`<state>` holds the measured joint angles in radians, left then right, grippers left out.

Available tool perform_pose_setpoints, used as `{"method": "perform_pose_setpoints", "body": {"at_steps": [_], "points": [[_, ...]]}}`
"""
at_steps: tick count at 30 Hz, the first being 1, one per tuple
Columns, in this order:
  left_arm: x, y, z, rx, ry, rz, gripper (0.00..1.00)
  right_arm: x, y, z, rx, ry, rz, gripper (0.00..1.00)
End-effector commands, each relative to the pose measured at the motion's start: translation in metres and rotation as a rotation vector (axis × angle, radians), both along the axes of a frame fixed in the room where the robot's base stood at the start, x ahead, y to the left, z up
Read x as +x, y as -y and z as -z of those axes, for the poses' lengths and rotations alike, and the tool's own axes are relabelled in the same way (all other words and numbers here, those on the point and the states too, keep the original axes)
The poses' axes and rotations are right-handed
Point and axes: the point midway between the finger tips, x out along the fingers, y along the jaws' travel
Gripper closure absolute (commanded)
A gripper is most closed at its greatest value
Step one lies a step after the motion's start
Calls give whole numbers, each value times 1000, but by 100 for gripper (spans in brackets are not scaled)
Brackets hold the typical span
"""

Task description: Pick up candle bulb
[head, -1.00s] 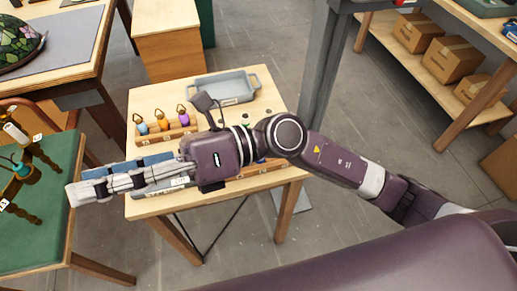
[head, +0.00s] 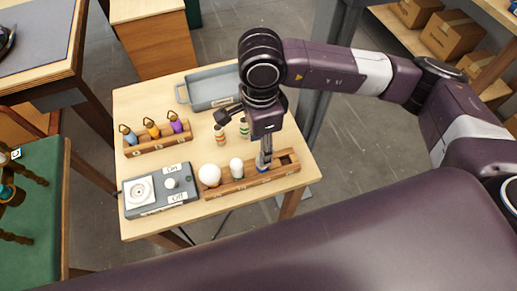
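The wooden bulb rack (head: 287,164) lies along the front right of the small table. A large round white bulb (head: 209,175) and a smaller white bulb (head: 237,167) stand in it. My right gripper (head: 264,162) points straight down at the rack, just right of the smaller bulb. Its fingers are seen nearly edge-on, and a bit of blue shows at their tips. The candle bulb cannot be made out; the fingers cover that part of the rack. Whether they are closed on anything cannot be told. My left gripper is not in view.
A grey tester box (head: 150,208) with On and Off labels sits left of the rack. Behind stand a wooden holder (head: 160,146) with blue, orange and purple items, a grey tray (head: 213,105), and two small striped pieces (head: 220,136) near my wrist.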

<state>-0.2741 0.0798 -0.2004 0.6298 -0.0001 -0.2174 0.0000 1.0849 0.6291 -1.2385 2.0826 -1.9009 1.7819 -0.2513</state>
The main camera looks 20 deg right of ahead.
Motion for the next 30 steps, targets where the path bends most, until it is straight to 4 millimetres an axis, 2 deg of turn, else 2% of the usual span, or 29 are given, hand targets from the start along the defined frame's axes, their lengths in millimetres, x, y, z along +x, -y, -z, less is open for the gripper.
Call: {"method": "perform_pose_setpoints", "body": {"at_steps": [4,7,12,18,25,30], "points": [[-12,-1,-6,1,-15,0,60,-1,2,15,-4,-4,0,54],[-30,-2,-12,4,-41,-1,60,-1,2,25,-4,-5,1,54],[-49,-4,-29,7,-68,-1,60,-2,7,46,-4,-8,1,54],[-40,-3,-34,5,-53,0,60,-1,6,71,-1,-3,-1,54],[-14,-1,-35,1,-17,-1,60,0,5,74,-1,-1,-2,54],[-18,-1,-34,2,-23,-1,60,0,5,74,0,-2,-2,72]]}}
